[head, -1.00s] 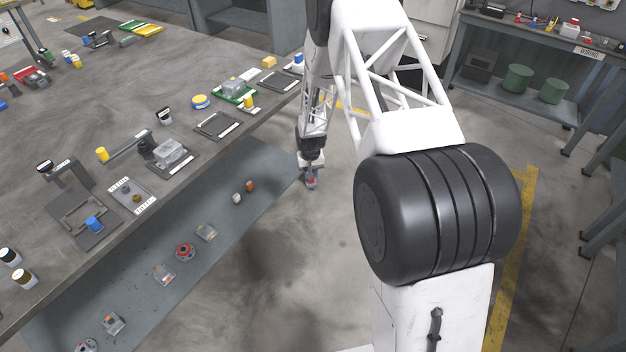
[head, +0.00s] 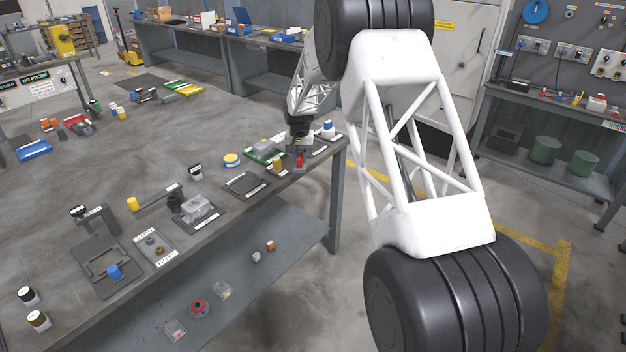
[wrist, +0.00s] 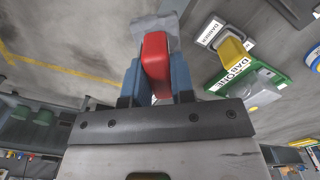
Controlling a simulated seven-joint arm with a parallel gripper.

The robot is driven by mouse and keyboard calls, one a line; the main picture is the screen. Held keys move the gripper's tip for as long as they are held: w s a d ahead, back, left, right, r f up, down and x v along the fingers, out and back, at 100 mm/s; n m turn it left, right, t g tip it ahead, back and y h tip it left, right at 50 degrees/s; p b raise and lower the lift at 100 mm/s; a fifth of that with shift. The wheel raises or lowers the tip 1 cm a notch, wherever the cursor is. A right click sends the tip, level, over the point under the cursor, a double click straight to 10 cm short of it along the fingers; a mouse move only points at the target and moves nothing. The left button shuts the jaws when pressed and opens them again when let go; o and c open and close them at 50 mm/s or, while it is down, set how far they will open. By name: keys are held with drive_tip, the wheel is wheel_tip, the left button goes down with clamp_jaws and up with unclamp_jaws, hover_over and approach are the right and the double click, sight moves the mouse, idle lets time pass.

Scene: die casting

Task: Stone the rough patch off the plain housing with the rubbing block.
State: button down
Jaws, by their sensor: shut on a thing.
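My gripper (head: 300,148) is at the right end of the bench, close to its front edge. In the wrist view its blue fingers (wrist: 156,78) are shut on a red block-shaped piece (wrist: 155,55), with a grey part (wrist: 152,30) beyond it; I take this to be the rubbing block. The red piece also shows below the gripper in the head view (head: 299,161). A grey casting (head: 199,207) sits on a dark mat further left. Another grey piece (head: 262,146) lies on a green tray (wrist: 240,72). I cannot tell which is the plain housing, and no rough patch is discernible.
An empty dark mat (head: 245,185), a yellow round tin (head: 231,159) and a yellow item (head: 277,164) lie near the gripper. A blue-and-white bottle (head: 327,131) stands at the right corner. A lower shelf (head: 235,270) holds several small parts. Floor right of the bench is open.

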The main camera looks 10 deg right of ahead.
drive_tip(key=s+a+r, duration=0.2)
drive_tip(key=a+r, duration=0.6)
drive_tip(key=a, duration=0.4)
drive_tip(key=s+a+n, duration=0.1)
drive_tip(key=s+a, duration=0.7)
drive_tip(key=a, duration=0.5)
drive_tip(key=s+a, duration=0.9)
drive_tip(key=a, duration=0.3)
drive_tip(key=shift+s+a+r+n, duration=0.15)
drive_tip(key=shift+a+r+n, duration=0.05)
drive_tip(key=shift+a+n, duration=0.2)
